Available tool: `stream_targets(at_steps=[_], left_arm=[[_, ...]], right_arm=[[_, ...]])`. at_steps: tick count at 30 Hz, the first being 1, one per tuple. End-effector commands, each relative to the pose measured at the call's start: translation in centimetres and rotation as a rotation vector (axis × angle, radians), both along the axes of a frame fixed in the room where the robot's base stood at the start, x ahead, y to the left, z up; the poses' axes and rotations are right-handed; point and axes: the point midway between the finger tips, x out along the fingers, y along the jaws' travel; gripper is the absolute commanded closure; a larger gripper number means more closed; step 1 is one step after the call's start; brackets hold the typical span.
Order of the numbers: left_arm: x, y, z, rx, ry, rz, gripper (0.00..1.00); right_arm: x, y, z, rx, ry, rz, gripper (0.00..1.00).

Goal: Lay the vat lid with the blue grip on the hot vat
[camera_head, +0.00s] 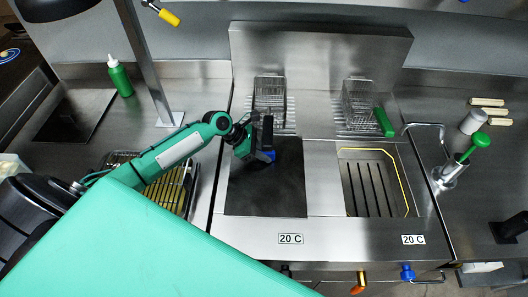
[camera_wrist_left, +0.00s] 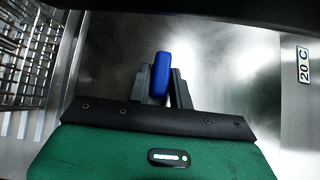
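The vat lid (camera_head: 283,198) shows as a dark square plate over the left vat of the fryer; it covers that vat's opening. In the left wrist view it seems to be the shiny metal surface (camera_wrist_left: 225,95). Its blue grip (camera_head: 270,156) is near the lid's upper middle, partly hidden by my left gripper (camera_head: 266,150). In the left wrist view the blue grip (camera_wrist_left: 161,75) stands between my left fingers (camera_wrist_left: 163,85), which are close against both sides. I cannot tell whether the lid rests on the vat or hangs slightly above it. My right gripper is not in view.
The right vat (camera_head: 378,186) is open, with a yellow outline. Two wire baskets (camera_head: 269,100) (camera_head: 358,103) hang behind the vats. Both front labels (camera_head: 290,239) (camera_head: 413,240) read 20 C.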

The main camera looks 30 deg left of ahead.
Motion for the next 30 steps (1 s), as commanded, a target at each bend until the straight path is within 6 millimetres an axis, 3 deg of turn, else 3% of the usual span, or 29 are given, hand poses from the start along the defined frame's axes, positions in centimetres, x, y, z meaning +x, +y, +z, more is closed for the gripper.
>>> stream_targets(at_steps=[2,14,30], left_arm=[[0.0,0.0,0.0,0.0,0.0,0.0,0.62],[-0.2,0.6,0.5,0.001,0.0,0.0,0.62],[-3.3,6.9,7.4,0.001,0.002,0.001,0.62]], right_arm=[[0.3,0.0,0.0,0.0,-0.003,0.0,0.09],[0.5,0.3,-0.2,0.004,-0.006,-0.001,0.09],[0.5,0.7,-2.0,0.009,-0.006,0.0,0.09]])
